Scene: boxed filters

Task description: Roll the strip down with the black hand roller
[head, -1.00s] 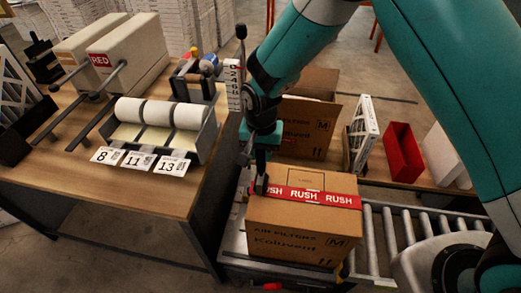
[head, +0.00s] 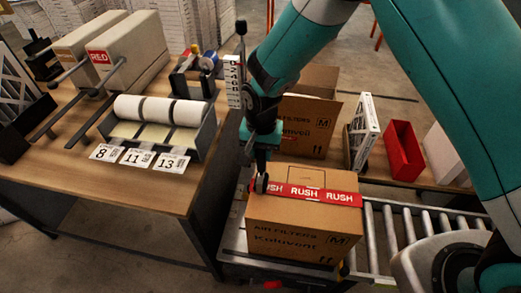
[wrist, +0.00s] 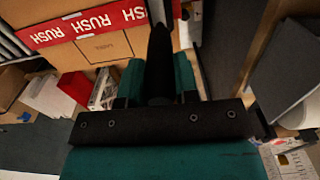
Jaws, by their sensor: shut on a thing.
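The strip and carton (wrist: 103,46) also show in the wrist view, at upper left. My gripper (head: 264,158) points down over the carton's left edge. It is shut on the black hand roller (head: 260,184), whose dark handle (wrist: 160,62) stands between the teal fingers in the wrist view. In the head view the roller's head is at the strip's left end and covers part of its lettering. I cannot tell whether it presses on the strip.
The wooden bench (head: 70,175) at left holds a label dispenser (head: 190,135), cards 8, 11 and 13, and two grey-beige boxes. An open carton (head: 308,125), a white filter (head: 363,130) and a red bin (head: 402,152) stand behind the conveyor (head: 385,225).

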